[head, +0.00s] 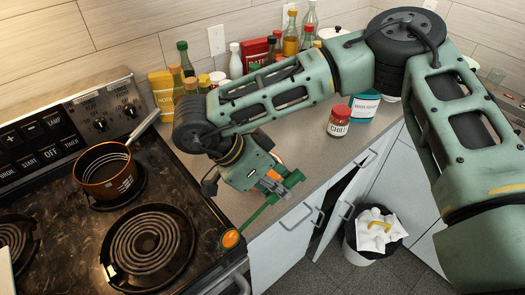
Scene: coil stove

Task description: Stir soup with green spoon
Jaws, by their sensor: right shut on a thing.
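A copper-coloured pot (105,176) stands on the back right burner of the stove, its handle pointing up and right. Its inside looks dark brown, and I cannot tell clearly what it holds. My right gripper (278,188) is shut on the green spoon (256,218), over the counter's front edge. The spoon slants down and left from the gripper. Its orange, soup-coloured bowl (231,239) is near the stove's right front edge, apart from the pot. My left gripper does not show.
The stove's front coil burner (150,246) is bare. Bottles and packets crowd the counter's back behind my right arm. A chili jar (340,121) stands on the counter (300,150). A cabinet door stands open beside a trash bin (361,255).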

